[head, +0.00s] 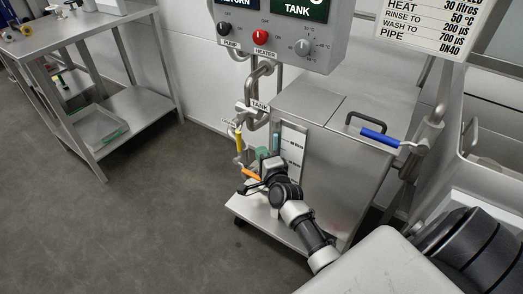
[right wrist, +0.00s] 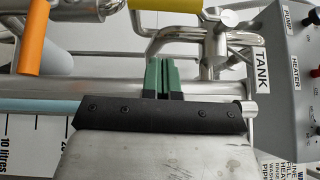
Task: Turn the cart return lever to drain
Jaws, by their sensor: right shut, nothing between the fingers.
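Three coloured levers show, and I cannot tell which is the cart return lever. A yellow lever (head: 239,142) hangs upright on the pipework below the TANK label. An orange lever (head: 252,175) slants lower down, close to my right gripper. A blue lever (head: 380,138) lies near level on the pipe at the tank's right. My right gripper (head: 262,154) is shut and empty in front of the pipes. In the right wrist view its green fingers (right wrist: 160,72) are together, with the orange lever (right wrist: 32,38) to the left and the yellow lever (right wrist: 165,5) above, both apart from them.
A steel tank cart (head: 340,165) stands behind my right arm. A control box (head: 290,40) with knobs hangs above it. The TANK label (right wrist: 262,65) and bent pipes (right wrist: 205,45) are close to the fingers. A steel table (head: 85,35) stands left; the floor (head: 150,220) between is clear.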

